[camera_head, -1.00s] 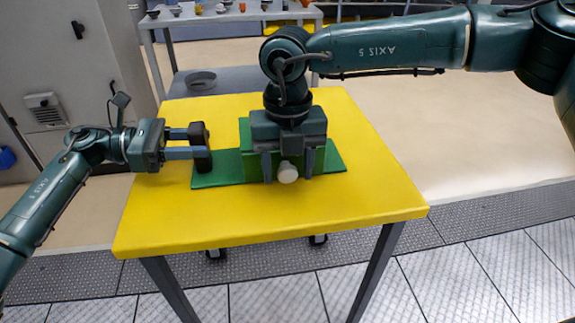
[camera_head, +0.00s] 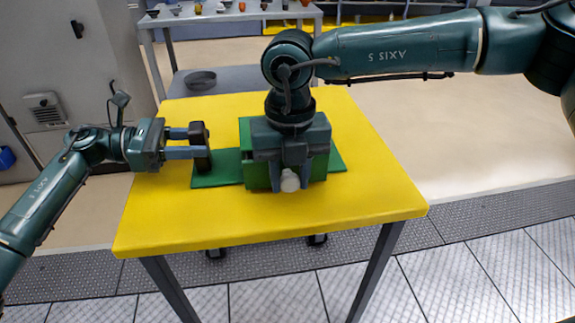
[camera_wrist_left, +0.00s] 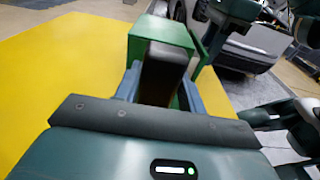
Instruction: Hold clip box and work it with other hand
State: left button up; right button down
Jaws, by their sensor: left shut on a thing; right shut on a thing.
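The green clip box (camera_head: 260,172) stands on a flat green base (camera_head: 215,178) on the yellow table. A dark upright block (camera_head: 201,160) stands at the left end of the base. My left gripper (camera_head: 198,143) is shut on this block from the left; in the left wrist view the block (camera_wrist_left: 163,70) sits between the fingers, with the green box (camera_wrist_left: 160,32) behind it. My right gripper (camera_head: 290,176) points down in front of the box and is shut on a round white knob (camera_head: 290,181) at its front. My right gripper hides much of the box.
The yellow table (camera_head: 290,222) is otherwise clear at the front and right. A grey cabinet (camera_head: 60,70) stands at the back left.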

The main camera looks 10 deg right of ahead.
jog(key=s, duration=0.5)
jog(key=shift+s, duration=0.3)
jog(key=c, duration=1)
grip_release()
jog(key=shift+c, duration=0.2)
notch_tip(320, 180, up, 12)
